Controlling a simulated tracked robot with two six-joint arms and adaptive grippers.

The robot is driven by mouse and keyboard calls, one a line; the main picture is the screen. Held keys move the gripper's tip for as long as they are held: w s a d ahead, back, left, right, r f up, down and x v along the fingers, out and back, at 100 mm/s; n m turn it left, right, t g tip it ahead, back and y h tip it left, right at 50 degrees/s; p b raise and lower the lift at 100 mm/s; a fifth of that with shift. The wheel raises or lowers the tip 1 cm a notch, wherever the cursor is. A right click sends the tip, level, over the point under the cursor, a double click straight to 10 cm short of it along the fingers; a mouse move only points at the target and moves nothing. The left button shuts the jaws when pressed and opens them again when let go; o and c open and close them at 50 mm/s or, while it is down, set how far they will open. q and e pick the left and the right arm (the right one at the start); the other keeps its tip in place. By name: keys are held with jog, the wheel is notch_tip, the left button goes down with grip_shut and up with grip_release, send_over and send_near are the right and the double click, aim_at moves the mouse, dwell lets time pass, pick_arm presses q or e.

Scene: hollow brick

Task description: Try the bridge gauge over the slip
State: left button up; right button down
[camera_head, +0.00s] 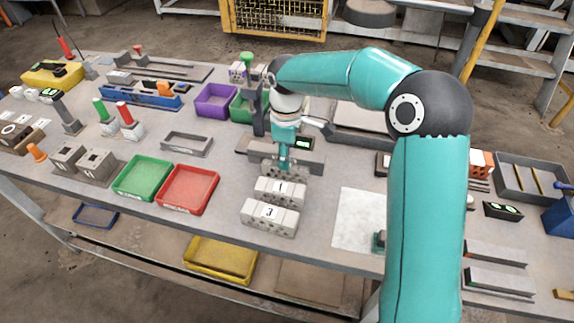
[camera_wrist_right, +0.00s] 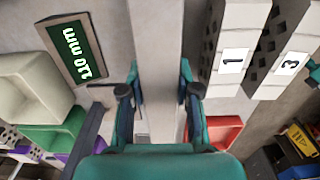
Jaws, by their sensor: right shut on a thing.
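My right gripper (camera_head: 284,164) is over the middle of the bench, pointing down. It is shut on a long plain grey bar, which looks like the bridge gauge (camera_head: 308,157). In the right wrist view the bar (camera_wrist_right: 160,60) runs between the two fingers (camera_wrist_right: 157,92). Two pale hollow bricks, labelled 1 (camera_head: 278,191) and 3 (camera_head: 269,216), lie in front of the gripper, apart from the bar. They also show right of the bar in the wrist view, as brick 1 (camera_wrist_right: 232,60) and brick 3 (camera_wrist_right: 290,62). I cannot tell which piece is the slip, nor whether the bar touches anything beneath.
A dark upright post (camera_head: 258,108) rises close by. Green (camera_head: 142,178) and red (camera_head: 188,190) trays lie left. A white sheet (camera_head: 357,222) lies right.

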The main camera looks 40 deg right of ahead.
jog(key=shift+r+p, duration=2.7)
jog(key=shift+r, duration=0.35)
jog(key=shift+f, duration=0.1)
